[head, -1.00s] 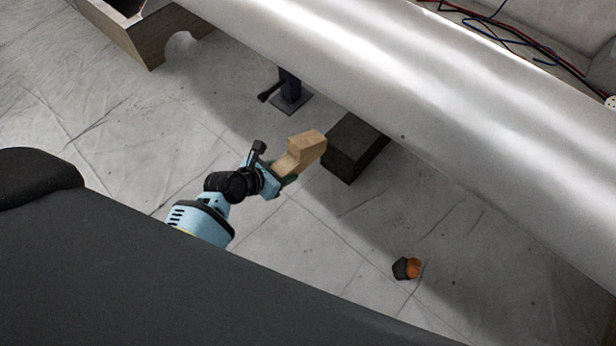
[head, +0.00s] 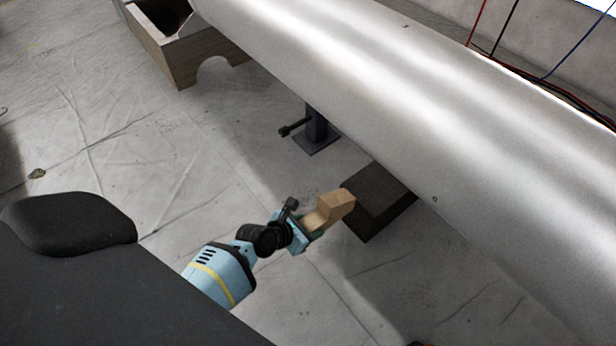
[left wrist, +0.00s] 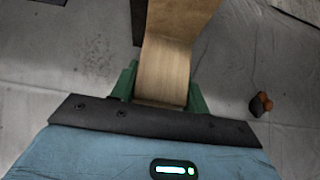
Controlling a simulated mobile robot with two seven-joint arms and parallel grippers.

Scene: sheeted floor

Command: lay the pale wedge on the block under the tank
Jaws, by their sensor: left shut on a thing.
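The pale wedge (head: 330,208) is a light wooden piece with a stepped outline. My left gripper (head: 312,226) is shut on its near end, and in the left wrist view the wedge (left wrist: 165,75) stands between the green fingers (left wrist: 162,88). The dark block (head: 376,203) lies on the floor partly under the silver tank (head: 400,100). In the head view the wedge's far end overlaps the block's left edge; I cannot tell whether they touch. The left wrist view shows only a strip of a dark thing beside the wedge. My right gripper is not in view.
A dark jack-like stand (head: 317,132) with a side handle is on the floor under the tank, behind the block. A wooden cradle (head: 180,55) with a curved cutout is at the upper left. A small black and orange object (left wrist: 262,104) lies on the sheeted floor.

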